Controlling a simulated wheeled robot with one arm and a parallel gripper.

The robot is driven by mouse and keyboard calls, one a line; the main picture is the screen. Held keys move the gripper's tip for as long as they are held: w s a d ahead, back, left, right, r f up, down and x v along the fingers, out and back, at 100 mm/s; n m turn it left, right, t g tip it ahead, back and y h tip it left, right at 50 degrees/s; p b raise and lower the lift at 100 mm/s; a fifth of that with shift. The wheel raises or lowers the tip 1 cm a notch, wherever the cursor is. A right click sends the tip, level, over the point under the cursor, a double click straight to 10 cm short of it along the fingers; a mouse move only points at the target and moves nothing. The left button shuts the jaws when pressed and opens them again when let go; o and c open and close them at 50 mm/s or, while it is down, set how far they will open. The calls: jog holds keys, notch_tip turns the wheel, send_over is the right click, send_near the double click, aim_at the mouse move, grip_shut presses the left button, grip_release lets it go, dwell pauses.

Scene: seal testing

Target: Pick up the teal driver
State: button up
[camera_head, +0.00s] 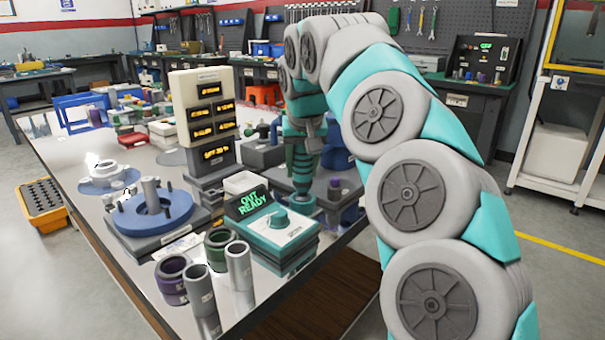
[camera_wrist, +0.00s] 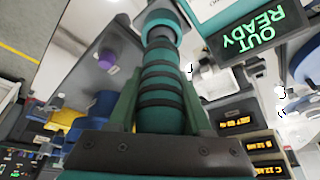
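The teal driver (camera_head: 304,170) stands upright at the back right of the teal "OUT READY" box in the head view. Its ribbed teal body (camera_wrist: 163,92) fills the middle of the wrist view, with a paler teal collar at the far end. My gripper (camera_head: 303,132) is over its upper part, pointing down. In the wrist view, my gripper's two green fingers (camera_wrist: 161,85) lie along both sides of the driver and look shut on it. I cannot tell whether the driver's lower end touches anything.
The "OUT READY" box (camera_head: 280,238) is close in front of the driver. A display tower (camera_head: 203,120) stands to the left. A blue round fixture (camera_head: 180,215) and several metal cylinders (camera_head: 239,266) occupy the near table. Dark blocks and cylinders (camera_head: 345,197) crowd the right side.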

aim_at(302, 150)
grip_shut()
jog(key=shift+r, duration=0.15)
dwell(0.4)
jog(key=shift+w+r, duration=0.1)
jog(key=shift+r, duration=1.1)
jog(key=shift+s+r, duration=0.2)
jog(key=shift+r, duration=0.3)
jog(key=s+d+r+b, duration=0.1)
jog(key=s+d+b, duration=0.1)
jog(key=s, duration=1.3)
jog(key=shift+s+d+r, duration=0.2)
jog(key=shift+d, duration=0.55)
